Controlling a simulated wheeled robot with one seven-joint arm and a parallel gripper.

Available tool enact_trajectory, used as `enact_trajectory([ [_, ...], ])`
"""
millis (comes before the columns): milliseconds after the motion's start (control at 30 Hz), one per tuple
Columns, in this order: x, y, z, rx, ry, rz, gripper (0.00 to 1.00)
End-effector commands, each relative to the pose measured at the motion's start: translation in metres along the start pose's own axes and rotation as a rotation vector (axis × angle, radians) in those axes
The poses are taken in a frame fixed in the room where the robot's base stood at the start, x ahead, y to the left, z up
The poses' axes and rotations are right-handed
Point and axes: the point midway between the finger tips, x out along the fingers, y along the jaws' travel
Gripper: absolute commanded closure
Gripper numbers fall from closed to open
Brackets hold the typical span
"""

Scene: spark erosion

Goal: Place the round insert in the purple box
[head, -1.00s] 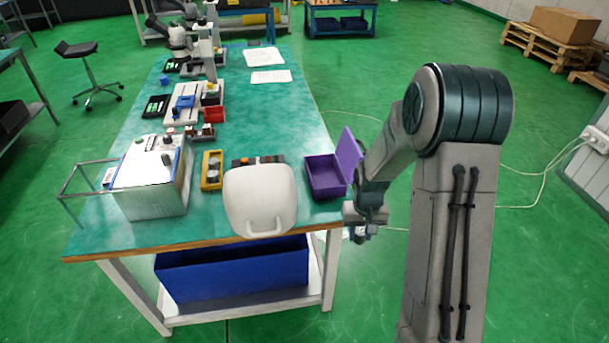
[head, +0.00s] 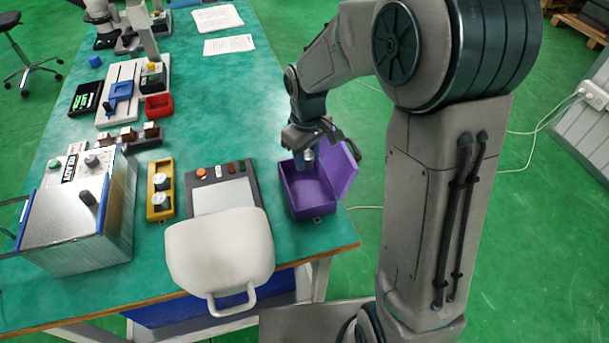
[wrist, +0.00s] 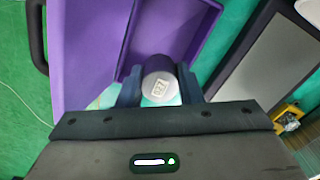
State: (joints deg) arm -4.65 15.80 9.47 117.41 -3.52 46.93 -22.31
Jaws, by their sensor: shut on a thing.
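My gripper (head: 306,158) is shut on the round insert (wrist: 160,84), a short cylinder with a pale grey marked top and a dark side. In the wrist view it sits between the two dark fingers of my gripper (wrist: 159,88). In the head view the insert (head: 309,154) shows small at the fingers, over the far part of the purple box. The purple box (head: 297,205) stands open near the table's right edge, with its lid (head: 342,170) raised on the right. The box also fills the upper wrist view (wrist: 190,30). The insert's height above the box floor is unclear.
A grey device (head: 222,195) with a pale panel stands left of the box, behind a white seat-like shape (head: 220,255). A yellow holder (head: 160,210) with silver round pieces and a metal control box (head: 75,215) lie further left. Green table shows between them.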

Motion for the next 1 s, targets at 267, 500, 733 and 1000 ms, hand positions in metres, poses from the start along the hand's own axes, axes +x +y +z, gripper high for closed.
enact_trajectory([
  [267, 0.049, -0.003, 0.0, -0.006, -0.005, -0.003, 1.0],
  [500, 0.069, -0.001, 0.001, -0.004, -0.003, -0.002, 1.0],
  [733, 0.096, -0.001, 0.001, -0.001, -0.002, -0.001, 1.0],
  [1000, 0.097, 0.0, 0.001, 0.0, -0.001, -0.001, 1.0],
])
